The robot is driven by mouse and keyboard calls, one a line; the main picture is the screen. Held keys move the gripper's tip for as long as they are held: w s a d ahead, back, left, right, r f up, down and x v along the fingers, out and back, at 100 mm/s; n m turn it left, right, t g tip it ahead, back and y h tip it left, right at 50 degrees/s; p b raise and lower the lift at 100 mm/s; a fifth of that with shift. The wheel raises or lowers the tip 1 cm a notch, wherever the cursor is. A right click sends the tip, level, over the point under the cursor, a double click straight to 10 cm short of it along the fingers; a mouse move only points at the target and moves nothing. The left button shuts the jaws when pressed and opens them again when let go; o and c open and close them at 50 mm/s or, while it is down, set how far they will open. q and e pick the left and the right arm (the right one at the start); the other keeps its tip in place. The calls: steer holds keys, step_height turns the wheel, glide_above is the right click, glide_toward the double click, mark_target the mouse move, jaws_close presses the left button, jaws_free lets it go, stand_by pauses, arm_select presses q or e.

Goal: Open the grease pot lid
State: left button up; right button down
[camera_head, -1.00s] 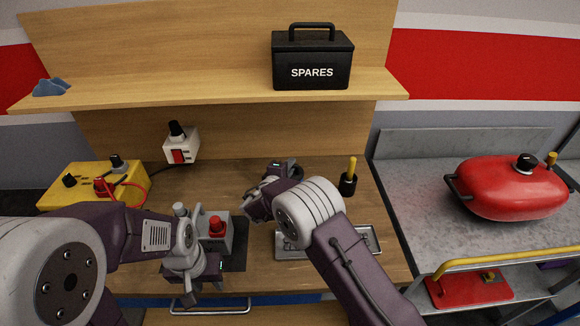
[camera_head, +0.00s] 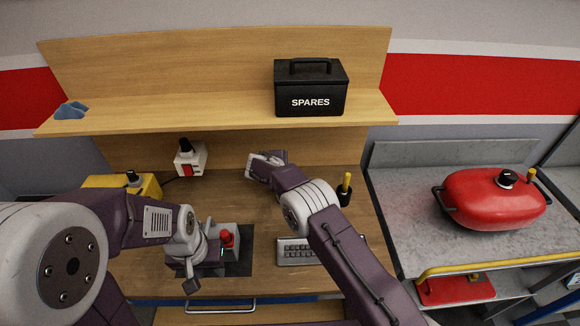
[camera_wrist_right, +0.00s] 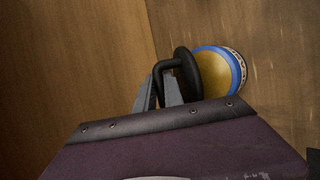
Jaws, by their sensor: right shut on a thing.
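In the right wrist view my right gripper (camera_wrist_right: 158,92) is shut on the black loop handle of a round dark lid (camera_wrist_right: 187,72). The lid stands edge-on, tilted beside the grease pot (camera_wrist_right: 238,68). Whether lid and pot touch is unclear. In the head view my right gripper (camera_head: 262,166) is at the back of the wooden bench; I cannot make out the pot there. My left gripper (camera_head: 190,275) hangs at the bench front, its jaws unclear.
A grey box with a red button (camera_head: 227,239) is beside the left gripper. A metal tray (camera_head: 294,252) lies near my right forearm. A black cup with a yellow handle (camera_head: 345,190) stands right of it. The shelf (camera_head: 200,112) with the SPARES box (camera_head: 310,88) overhangs the back.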

stand_by(0.4)
steer(key=c, duration=1.7)
jaws_free()
steer(key=shift+f, duration=0.1)
